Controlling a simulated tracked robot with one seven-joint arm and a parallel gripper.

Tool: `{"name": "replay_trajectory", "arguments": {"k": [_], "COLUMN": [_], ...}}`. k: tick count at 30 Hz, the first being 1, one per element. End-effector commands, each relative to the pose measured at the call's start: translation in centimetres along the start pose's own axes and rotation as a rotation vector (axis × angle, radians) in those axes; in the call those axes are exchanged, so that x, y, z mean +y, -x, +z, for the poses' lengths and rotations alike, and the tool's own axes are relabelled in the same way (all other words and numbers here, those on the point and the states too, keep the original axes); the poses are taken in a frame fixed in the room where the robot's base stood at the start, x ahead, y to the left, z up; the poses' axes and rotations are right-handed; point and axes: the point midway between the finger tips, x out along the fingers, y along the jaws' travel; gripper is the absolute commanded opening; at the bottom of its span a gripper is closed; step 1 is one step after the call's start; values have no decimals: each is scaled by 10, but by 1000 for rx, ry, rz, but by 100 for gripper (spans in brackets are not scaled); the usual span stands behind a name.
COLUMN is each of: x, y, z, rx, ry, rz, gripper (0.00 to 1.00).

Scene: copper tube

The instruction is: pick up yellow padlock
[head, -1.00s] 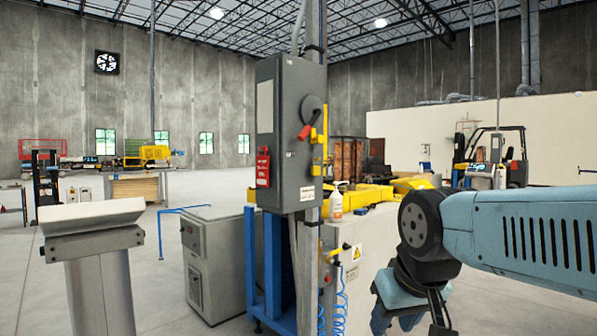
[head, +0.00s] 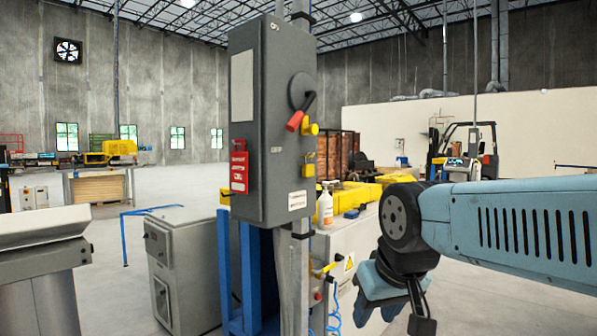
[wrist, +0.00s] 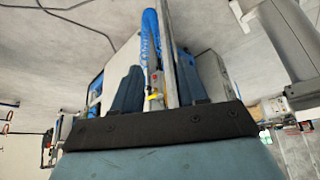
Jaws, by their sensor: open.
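A small yellow padlock (head: 308,169) hangs on the right side of the grey switch box (head: 273,120), below a yellow knob (head: 311,129) and a black lever with a red grip (head: 301,112). The padlock is not clear in the wrist view. My gripper is low at the right in the head view, below the padlock and apart from it, its fingers mostly hidden there. In the wrist view my gripper (wrist: 157,88) is open, its two dark blue fingers apart. The post and a blue hose show beyond them.
The box is on a metal post beside a blue frame (head: 232,270). A grey cabinet (head: 178,262) stands left. A white pump bottle (head: 325,206) and yellow parts stand behind on a light cabinet. A yellow-handled fitting (head: 329,268) and blue hose hang low on the post.

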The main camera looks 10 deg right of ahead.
Motion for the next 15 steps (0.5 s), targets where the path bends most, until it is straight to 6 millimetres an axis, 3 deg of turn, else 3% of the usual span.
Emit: {"name": "replay_trajectory", "arguments": {"k": [3, 8, 11, 15], "x": [0, 9, 32, 70], "y": [0, 1, 4, 18], "z": [0, -15, -46, -116], "rx": [0, 41, 133, 352], "ry": [0, -16, -47, -96], "rz": [0, 29, 87, 188], "gripper": [44, 60, 69, 72]}}
